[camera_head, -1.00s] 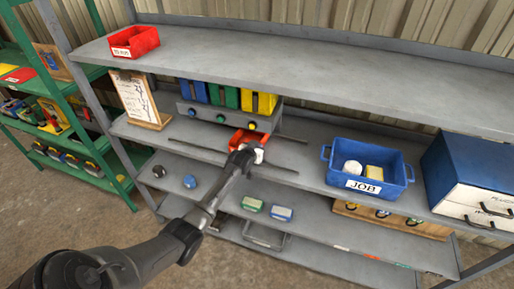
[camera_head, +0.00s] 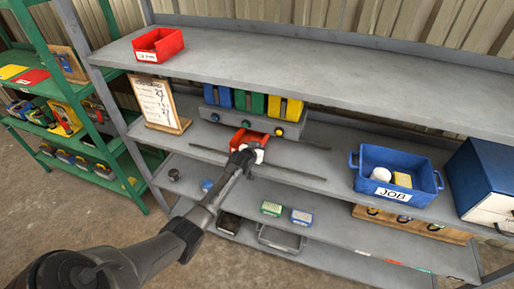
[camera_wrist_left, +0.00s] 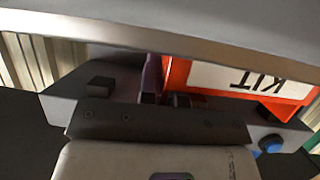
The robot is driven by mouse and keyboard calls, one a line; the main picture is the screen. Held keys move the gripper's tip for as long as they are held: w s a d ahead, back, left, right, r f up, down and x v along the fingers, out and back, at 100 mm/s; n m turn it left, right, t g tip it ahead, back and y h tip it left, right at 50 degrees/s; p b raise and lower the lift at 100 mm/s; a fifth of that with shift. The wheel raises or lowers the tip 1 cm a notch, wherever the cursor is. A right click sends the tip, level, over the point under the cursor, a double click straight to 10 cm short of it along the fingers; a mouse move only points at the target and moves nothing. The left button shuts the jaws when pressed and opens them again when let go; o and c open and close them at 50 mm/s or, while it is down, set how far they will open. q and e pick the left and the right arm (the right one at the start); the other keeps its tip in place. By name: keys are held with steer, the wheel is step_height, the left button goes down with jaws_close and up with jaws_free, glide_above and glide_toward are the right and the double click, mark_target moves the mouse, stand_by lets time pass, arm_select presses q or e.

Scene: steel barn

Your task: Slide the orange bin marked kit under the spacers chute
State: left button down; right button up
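The orange bin (camera_head: 250,137) sits on the middle shelf between two dark rails, in front of the row of chutes. Its KIT label (camera_wrist_left: 250,80) shows upside down in the left wrist view. The blue chute (camera_head: 219,96), green chute (camera_head: 252,102) and yellow chute (camera_head: 286,108) stand behind it; the bin lies roughly in front of the green one. I cannot read which chute is marked spacers. My left gripper (camera_head: 249,152) is at the bin's near side; its fingertips (camera_wrist_left: 166,99) are at the bin's edge. Whether they grip it is unclear. My right gripper is out of view.
A blue JOB bin (camera_head: 392,201) stands to the right on the same shelf, and a clipboard board (camera_head: 158,104) to the left. A red bin (camera_head: 158,46) is on the top shelf, which overhangs the chutes. Rails (camera_head: 285,170) run along the shelf.

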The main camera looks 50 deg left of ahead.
arm_select(q)
steer(key=shift+s+a, duration=0.2)
steer(key=shift+a, duration=0.1)
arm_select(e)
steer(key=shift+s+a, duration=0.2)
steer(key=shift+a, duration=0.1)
arm_select(q)
steer(key=c, duration=1.7)
jaws_free()
steer(key=shift+d, duration=0.1)
steer(key=o, duration=0.5)
steer(key=shift+c, duration=0.2)
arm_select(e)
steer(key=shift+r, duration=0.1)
arm_select(q)
steer(key=p+v, duration=0.1)
steer(key=v, duration=1.2)
steer(key=shift+s+d, duration=0.15)
steer(key=shift+s, duration=0.15)
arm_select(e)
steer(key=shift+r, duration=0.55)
